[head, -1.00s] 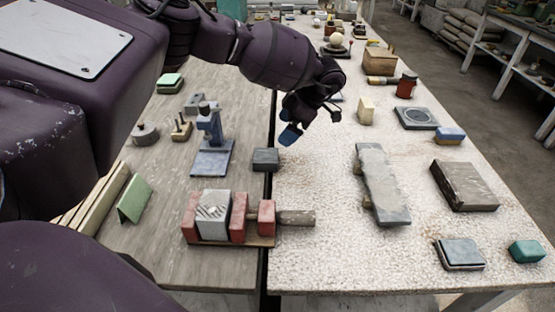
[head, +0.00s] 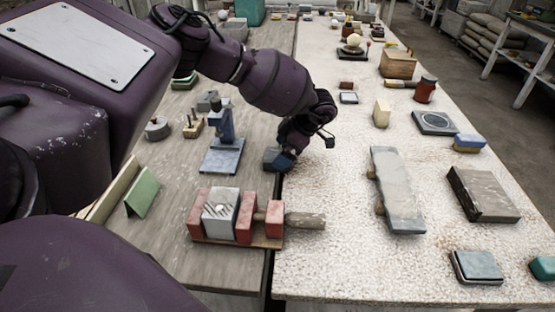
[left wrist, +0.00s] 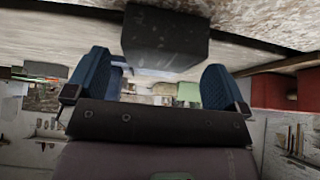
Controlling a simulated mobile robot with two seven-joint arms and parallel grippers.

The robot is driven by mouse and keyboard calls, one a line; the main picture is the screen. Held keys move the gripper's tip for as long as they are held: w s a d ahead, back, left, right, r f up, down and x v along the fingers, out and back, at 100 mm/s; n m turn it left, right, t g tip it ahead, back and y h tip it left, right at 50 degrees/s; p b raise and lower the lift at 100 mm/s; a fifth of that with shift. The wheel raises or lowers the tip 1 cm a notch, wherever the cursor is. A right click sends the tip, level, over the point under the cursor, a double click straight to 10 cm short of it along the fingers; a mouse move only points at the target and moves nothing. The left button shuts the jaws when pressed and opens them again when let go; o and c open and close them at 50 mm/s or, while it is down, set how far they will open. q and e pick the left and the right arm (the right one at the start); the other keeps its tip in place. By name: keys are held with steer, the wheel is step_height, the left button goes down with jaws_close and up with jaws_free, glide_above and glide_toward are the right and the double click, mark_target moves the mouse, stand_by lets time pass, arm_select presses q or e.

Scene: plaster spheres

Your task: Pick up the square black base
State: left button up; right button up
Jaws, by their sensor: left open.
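The square black base (head: 270,155), a dark grey-black block, sits by the seam between the two tables in the head view, partly hidden by my left gripper. My left gripper (head: 285,161) is at its right side, with blue fingertips low by the tabletop. In the left wrist view the dark block (left wrist: 165,38) shows large at top centre, with the two blue fingers (left wrist: 158,84) spread apart at either side below it. The gripper is open and holds nothing. Whether a finger touches the block I cannot tell. My right gripper is not in view.
A blue stand (head: 222,155) is just left of the block. A red-and-grey clamped block set (head: 244,216) lies in front. A pale stone slab (head: 399,188) lies to the right. The pale tabletop (head: 325,190) between is clear.

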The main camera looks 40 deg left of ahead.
mark_target(277, 154)
arm_select(q)
steer(key=x, duration=0.3)
steer(key=shift+c, duration=1)
steer(key=c, duration=1)
steer(key=shift+w+r, duration=0.1)
steer(key=shift+r, duration=0.45)
steer(key=shift+c, duration=0.2)
step_height(277, 154, up, 19)
steer(key=p, duration=0.3)
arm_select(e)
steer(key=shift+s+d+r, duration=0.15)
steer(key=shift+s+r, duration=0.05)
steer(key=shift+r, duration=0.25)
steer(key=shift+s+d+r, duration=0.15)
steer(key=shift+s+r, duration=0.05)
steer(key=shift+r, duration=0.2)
arm_select(q)
steer(key=shift+d+m, duration=0.1)
steer(key=shift+m, duration=0.2)
